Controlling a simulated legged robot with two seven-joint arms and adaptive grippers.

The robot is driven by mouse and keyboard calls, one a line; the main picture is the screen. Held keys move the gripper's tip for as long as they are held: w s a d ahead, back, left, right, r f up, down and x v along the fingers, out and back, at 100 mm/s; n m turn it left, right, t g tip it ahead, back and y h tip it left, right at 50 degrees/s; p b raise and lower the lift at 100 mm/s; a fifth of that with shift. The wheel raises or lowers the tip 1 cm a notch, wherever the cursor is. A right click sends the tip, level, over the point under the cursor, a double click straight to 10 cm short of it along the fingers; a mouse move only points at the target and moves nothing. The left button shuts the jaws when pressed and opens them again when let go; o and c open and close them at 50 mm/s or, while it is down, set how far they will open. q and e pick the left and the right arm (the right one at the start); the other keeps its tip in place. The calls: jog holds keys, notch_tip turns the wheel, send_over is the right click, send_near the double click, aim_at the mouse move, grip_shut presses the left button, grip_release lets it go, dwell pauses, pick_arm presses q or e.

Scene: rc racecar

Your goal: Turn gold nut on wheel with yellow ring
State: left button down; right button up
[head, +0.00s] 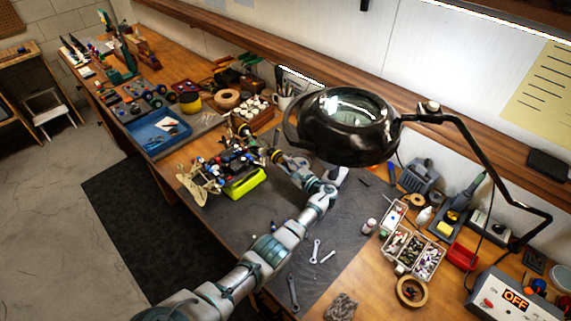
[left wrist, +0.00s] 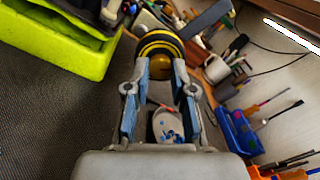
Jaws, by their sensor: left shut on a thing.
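The RC car (head: 232,160) sits on a yellow-green stand (head: 246,183) on the dark mat. Its wheel with the yellow ring (head: 275,155) faces my left gripper (head: 283,162). In the left wrist view, the black wheel with the yellow ring (left wrist: 160,41) is straight ahead. The gold nut (left wrist: 160,67) is at its centre, between the two fingertips of my left gripper (left wrist: 161,71). The fingers are shut on the nut from both sides. The fingers partly cover the nut's sides. My right gripper is in no view.
A black magnifier lamp (head: 345,125) hangs over the bench close to my left wrist. Wrenches (head: 293,290) lie on the mat. Parts boxes (head: 410,250) and a power supply (head: 512,298) stand at the right. A blue tray (head: 160,133) is at the left.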

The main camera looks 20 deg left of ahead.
pick_arm(q)
jog(key=m, duration=0.3)
jog(key=shift+r+m+p, duration=0.15)
jog(key=shift+m+p, duration=0.15)
jog(key=shift+p, duration=0.1)
jog(key=shift+w+m, duration=0.1)
jog(key=shift+m, duration=1.5)
jog(key=shift+p, duration=0.3)
jog(key=c, duration=1)
grip_release()
jog(key=shift+o, duration=0.2)
jog(key=v, duration=1.2)
jog(key=shift+w+d, duration=0.1)
